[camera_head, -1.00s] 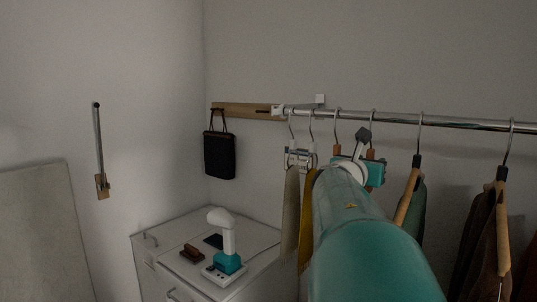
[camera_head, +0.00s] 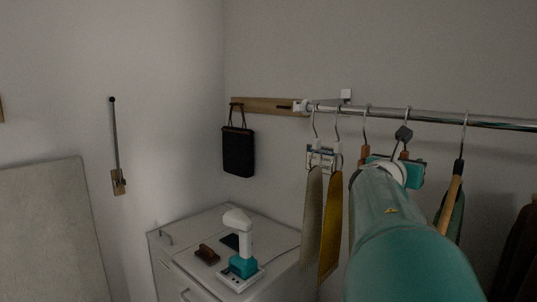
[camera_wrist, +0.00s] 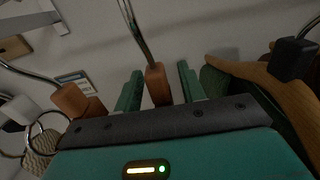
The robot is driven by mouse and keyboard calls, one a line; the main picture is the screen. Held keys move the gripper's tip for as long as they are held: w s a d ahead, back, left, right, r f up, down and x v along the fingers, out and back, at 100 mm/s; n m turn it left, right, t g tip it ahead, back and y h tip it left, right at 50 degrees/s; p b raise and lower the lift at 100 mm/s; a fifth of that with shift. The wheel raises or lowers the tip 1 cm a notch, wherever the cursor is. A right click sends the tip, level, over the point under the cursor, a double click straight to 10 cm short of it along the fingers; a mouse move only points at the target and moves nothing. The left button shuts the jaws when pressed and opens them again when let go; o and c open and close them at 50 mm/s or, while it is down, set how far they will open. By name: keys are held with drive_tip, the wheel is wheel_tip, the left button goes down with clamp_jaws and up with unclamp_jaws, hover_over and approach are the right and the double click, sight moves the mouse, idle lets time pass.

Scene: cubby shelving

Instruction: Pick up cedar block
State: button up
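A reddish-brown cedar block (camera_wrist: 158,86) hangs from a metal hook in the wrist view. It sits between the two green fingers of my gripper (camera_wrist: 160,70), with a narrow gap visible on each side. The fingers are open and do not appear shut on it. A second reddish-brown block (camera_wrist: 74,100) on a hook hangs left of the fingers. In the head view, small reddish-brown pieces (camera_head: 365,151) show by the rail near my gripper (camera_head: 408,170), which my arm largely hides.
A metal rail (camera_head: 440,117) carries several hangers; a wooden hanger (camera_wrist: 265,80) is close right of my fingers. Cloths (camera_head: 329,225) hang left of my arm. A black bag (camera_head: 238,152) hangs on the wall. A white cabinet (camera_head: 185,240) holds a teal-and-white device and a brush.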

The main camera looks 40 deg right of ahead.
drive_tip(key=shift+s+a+r, duration=0.2)
drive_tip(key=shift+s, duration=0.05)
drive_tip(key=shift+w+d+f, duration=0.15)
drive_tip(key=shift+w, duration=0.05)
drive_tip(key=shift+c, duration=0.4)
drive_tip(key=shift+s, duration=0.15)
drive_tip(key=c, duration=0.7)
clamp_jaws()
